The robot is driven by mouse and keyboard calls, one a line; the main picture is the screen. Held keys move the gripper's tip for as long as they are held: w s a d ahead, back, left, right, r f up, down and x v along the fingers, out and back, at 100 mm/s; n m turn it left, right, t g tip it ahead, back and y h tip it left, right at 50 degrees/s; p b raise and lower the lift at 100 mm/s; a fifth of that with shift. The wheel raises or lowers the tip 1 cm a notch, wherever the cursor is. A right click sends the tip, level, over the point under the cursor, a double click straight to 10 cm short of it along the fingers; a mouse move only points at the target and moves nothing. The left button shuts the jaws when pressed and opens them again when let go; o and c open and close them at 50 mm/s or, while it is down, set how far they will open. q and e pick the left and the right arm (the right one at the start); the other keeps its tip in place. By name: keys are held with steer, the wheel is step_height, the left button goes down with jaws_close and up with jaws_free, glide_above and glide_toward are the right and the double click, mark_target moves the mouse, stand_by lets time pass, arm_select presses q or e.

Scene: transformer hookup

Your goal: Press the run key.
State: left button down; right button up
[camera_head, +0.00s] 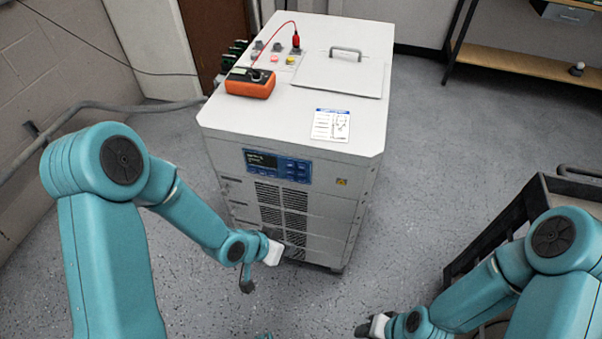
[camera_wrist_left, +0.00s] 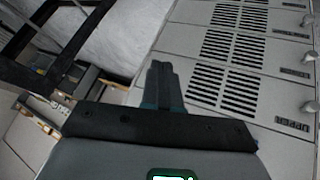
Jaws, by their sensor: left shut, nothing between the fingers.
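The grey-white cabinet (camera_head: 225,195) has a blue control panel (camera_head: 278,166) high on its front, with a small dark screen and several keys. The key labels are too small to read, so I cannot tell which is the run key. My left gripper (camera_head: 288,245) is low in front of the cabinet's vents, below the panel. Its fingers are partly hidden in the head view. In the left wrist view the left gripper (camera_wrist_left: 162,72) is shut and empty, with the vented front (camera_wrist_left: 232,65) beside it. My right gripper (camera_head: 363,328) is at the bottom edge, its fingers unclear.
An orange meter (camera_head: 250,83) with a red lead lies on the cabinet top, near a handled lid (camera_head: 340,75) and a printed card (camera_head: 331,124). A dark cart (camera_head: 490,240) stands at the right. The floor (camera_head: 395,205) between cabinet and cart is clear.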

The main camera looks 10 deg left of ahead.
mark_target(301, 166)
arm_select(q)
steer(key=w+a+r+m+t+b, duration=0.1)
steer(key=w+r+m+t+b, duration=0.1)
steer(key=w+r, duration=0.5)
steer(key=t+b, duration=0.1)
steer(key=b, duration=0.1)
steer(key=shift+w+a+r+m+t+b, duration=0.2)
steer(key=shift+w+a+m+t+b, duration=0.1)
steer(key=shift+a+t+b, duration=0.1)
arm_select(e)
step_height(301, 166, down, 6)
steer(key=shift+f, duration=0.15)
arm_select(q)
steer(key=shift+w+d+p, duration=0.1)
steer(key=shift+w+p, duration=2.35)
steer(key=shift+w, duration=1.95)
arm_select(e)
steer(key=shift+r, duration=2.45)
arm_select(q)
steer(key=shift+w, duration=0.1)
arm_select(e)
steer(key=shift+r, duration=0.15)
arm_select(q)
steer(key=shift+w+p, duration=0.3)
arm_select(e)
steer(key=shift+r, duration=0.2)
